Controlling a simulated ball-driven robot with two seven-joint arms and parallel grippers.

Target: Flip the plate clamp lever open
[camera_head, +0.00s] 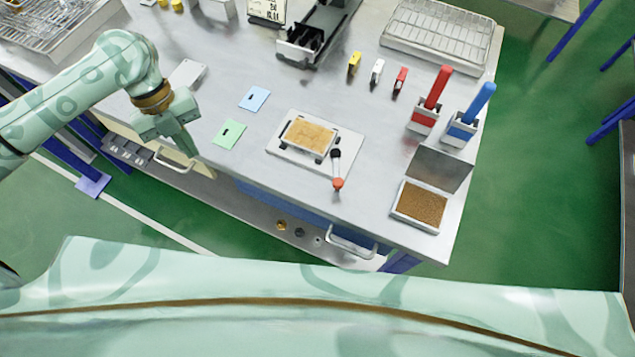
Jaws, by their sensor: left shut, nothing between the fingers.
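The plate clamp (286,153) is a pale base plate near the middle of the metal table, with a tan-topped plate (309,136) on it. Its lever (337,168) sits at the right side of the plate, with a black end at the back and an orange-red knob toward the table's front edge. My left gripper (188,150) is shut and empty, above the table's front left edge, well to the left of the clamp and apart from it. My right gripper is not in view.
Green (229,134) and blue (254,98) cards lie between my left gripper and the clamp. To the right stand red (437,88) and blue (479,103) handled tools and an open-lidded box (422,203). A wire rack (437,37) is at the back right.

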